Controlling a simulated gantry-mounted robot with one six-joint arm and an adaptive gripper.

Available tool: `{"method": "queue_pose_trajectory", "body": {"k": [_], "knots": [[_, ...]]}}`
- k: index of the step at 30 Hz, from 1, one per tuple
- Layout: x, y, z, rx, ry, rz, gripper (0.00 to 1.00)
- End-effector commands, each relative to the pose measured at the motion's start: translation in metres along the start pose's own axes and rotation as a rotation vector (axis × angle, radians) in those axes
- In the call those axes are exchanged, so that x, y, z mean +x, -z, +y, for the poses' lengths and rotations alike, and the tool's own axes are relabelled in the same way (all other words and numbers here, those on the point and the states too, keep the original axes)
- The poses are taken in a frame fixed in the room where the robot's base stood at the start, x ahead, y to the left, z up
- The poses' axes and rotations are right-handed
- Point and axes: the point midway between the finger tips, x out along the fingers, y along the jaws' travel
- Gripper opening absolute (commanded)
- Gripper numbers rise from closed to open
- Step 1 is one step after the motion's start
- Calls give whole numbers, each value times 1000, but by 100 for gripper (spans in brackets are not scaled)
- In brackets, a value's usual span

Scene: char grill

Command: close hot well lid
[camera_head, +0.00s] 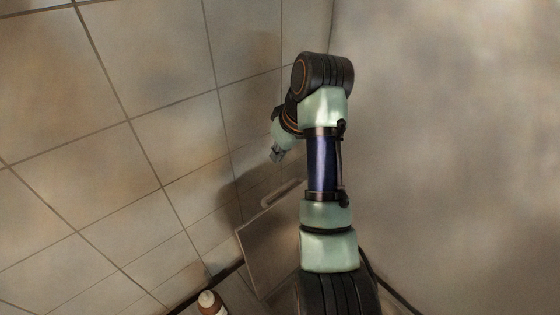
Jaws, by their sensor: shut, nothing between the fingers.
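The hot well lid (268,248) is a flat grey metal panel, standing raised and tilted beside the tiled wall. A pale bar handle (281,194) runs along its upper edge. My arm covers the right part of the lid. My gripper (277,156) is small in view, above the handle and apart from it in the picture. It is shut and empty, pointing downward near the wall. The well itself is hidden by the lid and my arm.
A tiled wall (140,130) fills the left and a plain wall (450,150) the right. A brown bottle with a white cap (211,302) stands at the bottom edge, left of the lid. A dark cable runs right of my arm's base.

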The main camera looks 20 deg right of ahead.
Motion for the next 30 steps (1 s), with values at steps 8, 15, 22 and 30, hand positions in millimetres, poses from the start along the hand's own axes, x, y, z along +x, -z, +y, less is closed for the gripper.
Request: {"method": "queue_pose_trajectory", "body": {"k": [8,15,22,30], "knots": [[32,-1,-1,1,3,-4,0],[83,0,-1,1,3,-4,0],[78,-30,0,2,-2,1,0],[77,-39,-1,1,-1,1,0]]}}
